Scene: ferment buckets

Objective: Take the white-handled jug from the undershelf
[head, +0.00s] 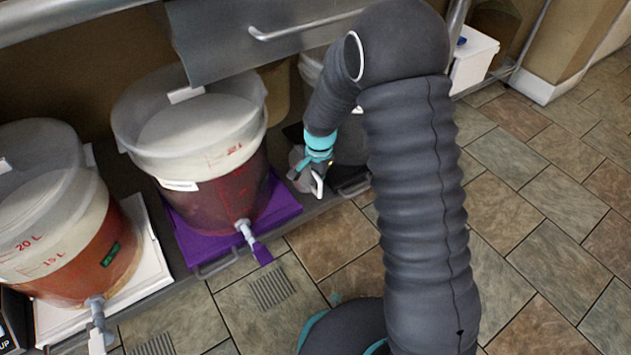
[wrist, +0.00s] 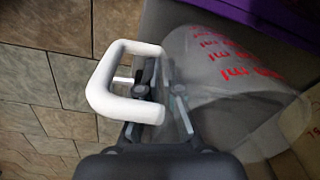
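The clear jug (wrist: 228,85) with red ml markings fills the right of the wrist view, and its white handle (wrist: 100,88) loops out to the left. My gripper (wrist: 160,92) is at the jug's handle side, with its fingers apart. One finger shows within the handle loop; the other overlaps the jug's clear wall, and I cannot tell whether it is inside or outside it. No firm hold shows. In the head view my gripper (head: 309,170) reaches down to the jug (head: 296,158) and its white handle (head: 317,185), low beside the purple tray; much of the jug is hidden.
A bucket of red liquid (head: 215,195) stands on a purple tray (head: 284,203), its spigot (head: 246,232) jutting forward. A bucket of orange liquid (head: 95,250) stands on a white tray (head: 150,245) at left. A metal panel (head: 235,45) hangs above. Tiled floor (head: 540,240) is clear at right.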

